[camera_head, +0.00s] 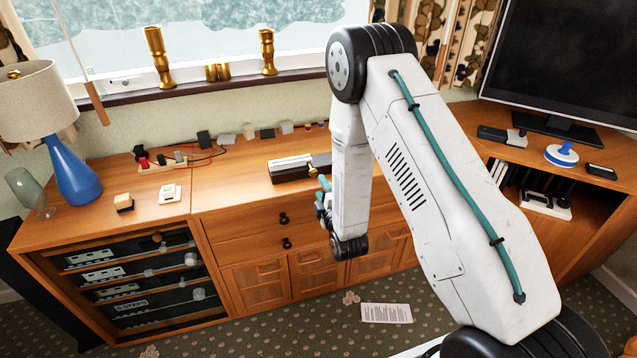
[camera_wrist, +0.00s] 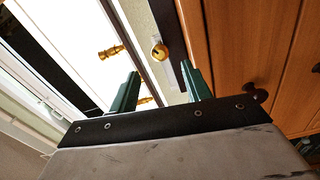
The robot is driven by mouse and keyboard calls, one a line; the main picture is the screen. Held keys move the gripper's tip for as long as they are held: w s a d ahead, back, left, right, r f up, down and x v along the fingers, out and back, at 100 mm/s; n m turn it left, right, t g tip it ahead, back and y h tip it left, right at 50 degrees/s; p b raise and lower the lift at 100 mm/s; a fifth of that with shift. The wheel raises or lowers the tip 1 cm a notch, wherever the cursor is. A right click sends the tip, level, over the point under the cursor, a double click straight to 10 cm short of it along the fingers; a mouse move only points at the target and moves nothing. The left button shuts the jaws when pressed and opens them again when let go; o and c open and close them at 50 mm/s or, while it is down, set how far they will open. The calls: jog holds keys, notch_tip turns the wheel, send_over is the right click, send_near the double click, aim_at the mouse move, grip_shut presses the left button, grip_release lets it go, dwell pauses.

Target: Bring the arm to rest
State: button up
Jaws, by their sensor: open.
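My arm rises from the lower right in the head view and bends down in front of the wooden sideboard (camera_head: 232,205). My gripper (camera_head: 322,200) shows only in part there, at the left of the lower arm link, in front of the sideboard. In the wrist view its two green fingers (camera_wrist: 160,84) are spread apart with nothing held between them. A round brass knob (camera_wrist: 158,50) appears beyond the gap between the fingertips. A black-and-white box (camera_head: 290,168) with a small gold part lies on the sideboard just behind my gripper, partly hidden by my arm.
Brass candlesticks (camera_head: 158,58) line the sill. A monitor (camera_head: 565,60) and a blue-and-white round item (camera_head: 561,154) are at the right. A paper sheet (camera_head: 386,313) lies on the floor.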

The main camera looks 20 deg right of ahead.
jog(key=shift+s, duration=0.55)
notch_tip(320, 180, down, 9)
jog(key=s+m+g, duration=0.3)
jog(key=m+g, duration=0.1)
jog(key=g, duration=0.2)
jog(key=s+r+m+g, duration=0.1)
jog(key=s+m+g, duration=0.2)
jog(key=s+g, duration=0.2)
jog(key=s+d+r+m+g, duration=0.1)
jog(key=s+r+m, duration=0.3)
jog(key=s+r, duration=1.1)
jog(key=s+d+r+m+g, duration=0.2)
jog(key=s+r+m+g, duration=0.2)
jog(key=s+r, duration=1.2)
notch_tip(320, 180, up, 7)
jog(key=shift+s+r+m+g, duration=0.15)
jog(key=shift+s+m+g, duration=0.15)
jog(key=shift+m, duration=0.4)
